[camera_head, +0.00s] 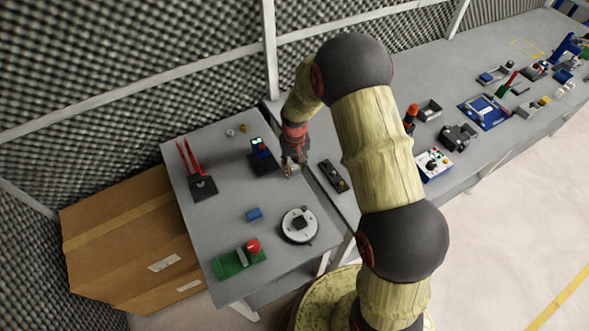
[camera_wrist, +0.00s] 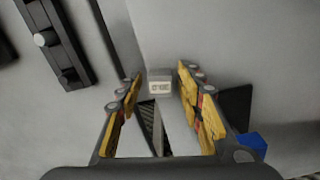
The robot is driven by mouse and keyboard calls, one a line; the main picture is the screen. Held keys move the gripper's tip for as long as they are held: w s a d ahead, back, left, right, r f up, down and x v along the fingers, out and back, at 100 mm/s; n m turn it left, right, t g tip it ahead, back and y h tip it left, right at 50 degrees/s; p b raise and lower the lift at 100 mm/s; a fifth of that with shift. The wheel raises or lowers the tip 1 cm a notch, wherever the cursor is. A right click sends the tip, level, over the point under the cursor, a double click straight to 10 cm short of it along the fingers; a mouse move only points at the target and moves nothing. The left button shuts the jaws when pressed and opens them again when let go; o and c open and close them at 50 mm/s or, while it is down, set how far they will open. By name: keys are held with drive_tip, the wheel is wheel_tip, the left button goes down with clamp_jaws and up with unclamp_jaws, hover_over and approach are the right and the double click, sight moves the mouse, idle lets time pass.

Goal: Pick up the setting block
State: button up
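A small grey block (camera_wrist: 160,85) with a pale, marked face sits between the tips of my gripper's fingers in the wrist view; I take it to be the setting block. My gripper (camera_wrist: 160,76) is open, with a finger on each side of the block and a visible gap at each side. In the head view my gripper (camera_head: 291,173) points down low over the grey table, near its right edge. The block is too small there to make out clearly.
A black strip with knobs (camera_head: 333,176) lies just right of my gripper. A black-based device with a blue part (camera_head: 262,150) stands close on its left. A round white dial (camera_head: 299,225), a small blue block (camera_head: 254,214) and a green fixture (camera_head: 238,261) are nearer the front.

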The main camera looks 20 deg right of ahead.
clamp_jaws()
idle(0.6)
